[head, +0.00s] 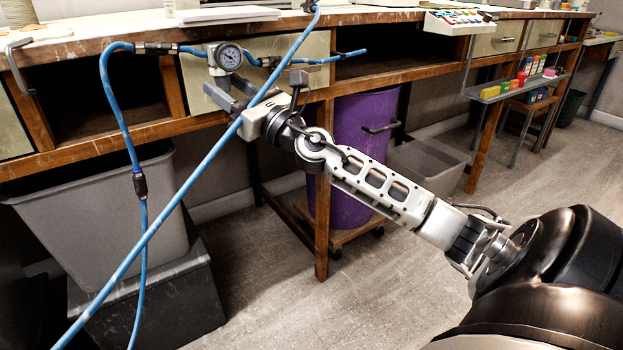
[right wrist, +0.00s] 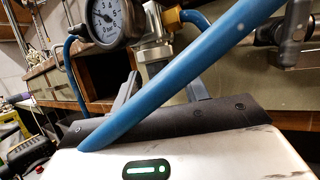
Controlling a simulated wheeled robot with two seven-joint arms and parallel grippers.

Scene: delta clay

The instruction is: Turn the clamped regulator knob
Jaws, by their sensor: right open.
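The regulator has a round dial gauge (head: 229,57) and sits at the bench's front edge with blue hose on both sides. In the right wrist view its gauge (right wrist: 111,20) and metal body (right wrist: 152,50) are close in front of me. My right gripper (head: 226,92) is open just below the gauge, its fingers pointing toward the regulator's lower part. In the right wrist view the two fingers (right wrist: 162,88) stand on either side of the regulator's lower body. The knob cannot be made out clearly; the hose and fingers cover that area. My left gripper is not in view.
A loose blue hose (head: 150,232) runs diagonally in front of my right gripper; in the wrist view it (right wrist: 190,70) crosses the gripper closely. The wooden bench (head: 110,133) has open bays. A grey bin (head: 100,215) and a purple barrel (head: 362,150) stand below. Floor is clear at centre.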

